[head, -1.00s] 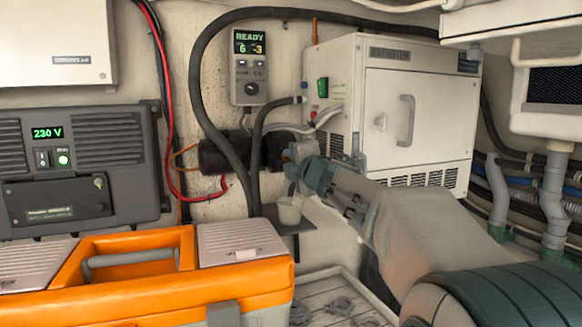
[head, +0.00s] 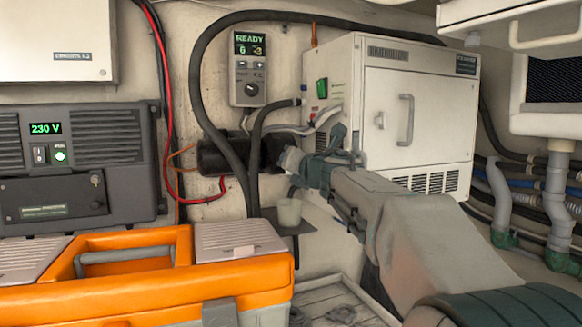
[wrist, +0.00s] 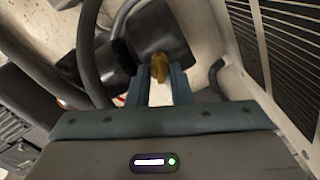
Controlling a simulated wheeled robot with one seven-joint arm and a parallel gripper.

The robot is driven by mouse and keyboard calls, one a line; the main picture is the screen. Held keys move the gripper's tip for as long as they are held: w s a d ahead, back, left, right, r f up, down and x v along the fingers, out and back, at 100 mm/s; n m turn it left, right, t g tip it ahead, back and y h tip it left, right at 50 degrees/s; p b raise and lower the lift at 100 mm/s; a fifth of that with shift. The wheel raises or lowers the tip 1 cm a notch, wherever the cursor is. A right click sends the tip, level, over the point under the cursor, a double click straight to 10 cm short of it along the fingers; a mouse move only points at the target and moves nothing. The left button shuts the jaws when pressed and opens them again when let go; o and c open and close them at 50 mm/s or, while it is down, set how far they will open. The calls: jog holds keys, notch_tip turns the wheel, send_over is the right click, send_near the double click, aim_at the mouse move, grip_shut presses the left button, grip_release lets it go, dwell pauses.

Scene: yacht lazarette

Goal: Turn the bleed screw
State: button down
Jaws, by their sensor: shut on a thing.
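The bleed screw (wrist: 157,66) is a small brass piece on a dark block (wrist: 160,38) in the wrist view. My gripper (wrist: 160,82) is shut on it, one finger on each side. In the head view my gripper (head: 287,160) reaches the right end of a black cylindrical unit (head: 222,156) on the wall. The screw is hidden there behind my gripper.
A white cabinet (head: 420,120) stands to the right. An orange toolbox (head: 150,290) fills the lower left.

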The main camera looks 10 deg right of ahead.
jog(key=n+b, duration=0.1)
jog(key=n, duration=0.3)
jog(key=shift+f+n+b, duration=0.1)
jog(key=shift+n+b, duration=0.2)
jog(key=shift+n, duration=0.1)
dwell(0.4)
jog(key=c, duration=1.3)
grip_release()
jog(key=shift+s+d, duration=0.1)
jog(key=s+d, duration=0.2)
jog(key=s, duration=1.1)
jog(key=shift+s+d+b, duration=0.15)
jog(key=shift+d+b, duration=0.15)
jog(key=shift+b, duration=0.1)
